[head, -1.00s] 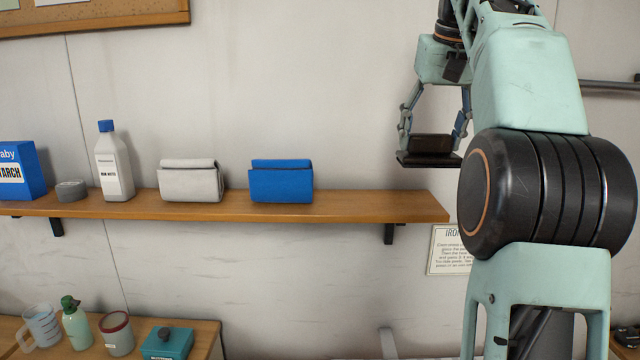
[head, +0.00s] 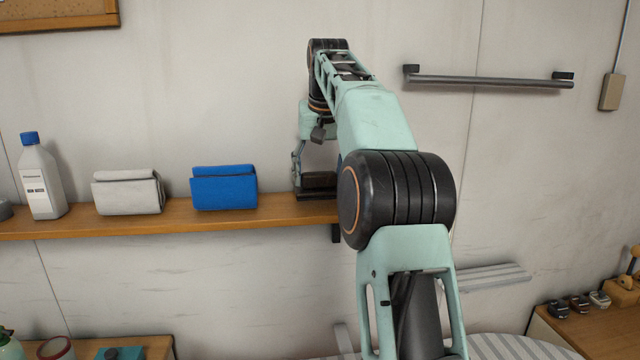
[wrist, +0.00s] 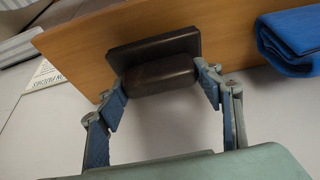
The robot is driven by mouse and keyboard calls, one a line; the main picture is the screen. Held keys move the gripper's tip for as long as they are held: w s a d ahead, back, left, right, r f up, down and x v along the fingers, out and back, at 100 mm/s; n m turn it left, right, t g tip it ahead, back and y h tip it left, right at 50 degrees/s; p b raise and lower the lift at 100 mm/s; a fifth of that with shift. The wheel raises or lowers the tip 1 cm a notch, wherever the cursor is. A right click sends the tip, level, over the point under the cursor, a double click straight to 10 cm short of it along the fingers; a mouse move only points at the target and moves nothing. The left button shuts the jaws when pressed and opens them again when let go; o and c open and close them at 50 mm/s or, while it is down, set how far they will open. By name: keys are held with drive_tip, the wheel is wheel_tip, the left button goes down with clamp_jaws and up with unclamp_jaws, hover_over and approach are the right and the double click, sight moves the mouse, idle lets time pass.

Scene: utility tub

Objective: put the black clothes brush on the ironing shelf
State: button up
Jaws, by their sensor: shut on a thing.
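The black clothes brush (head: 318,183) is between the fingers of my gripper (head: 318,176), at the right end of the wooden ironing shelf (head: 130,220). In the wrist view my gripper (wrist: 160,82) is shut on the dark brush (wrist: 160,73), with a finger at each side of its block. The brush's flat plate lies over the shelf board (wrist: 85,50). I cannot tell whether it touches the board or hangs just above it. My arm hides part of the shelf's right end in the head view.
A folded blue cloth (head: 224,187) lies just left of the brush. Further left are a folded grey cloth (head: 128,191) and a white bottle (head: 42,178). A metal rail (head: 488,82) is on the wall to the right. Below are a left counter and a striped surface (head: 510,347).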

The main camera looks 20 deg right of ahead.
drive_tip(key=shift+f, duration=0.45)
drive_tip(key=shift+s+d+f, duration=0.1)
drive_tip(key=shift+s+f, duration=0.1)
drive_tip(key=shift+f, duration=0.25)
drive_tip(key=shift+w+f, duration=0.1)
drive_tip(key=shift+f, duration=0.05)
drive_tip(key=shift+f, duration=0.1)
drive_tip(key=o, duration=1.1)
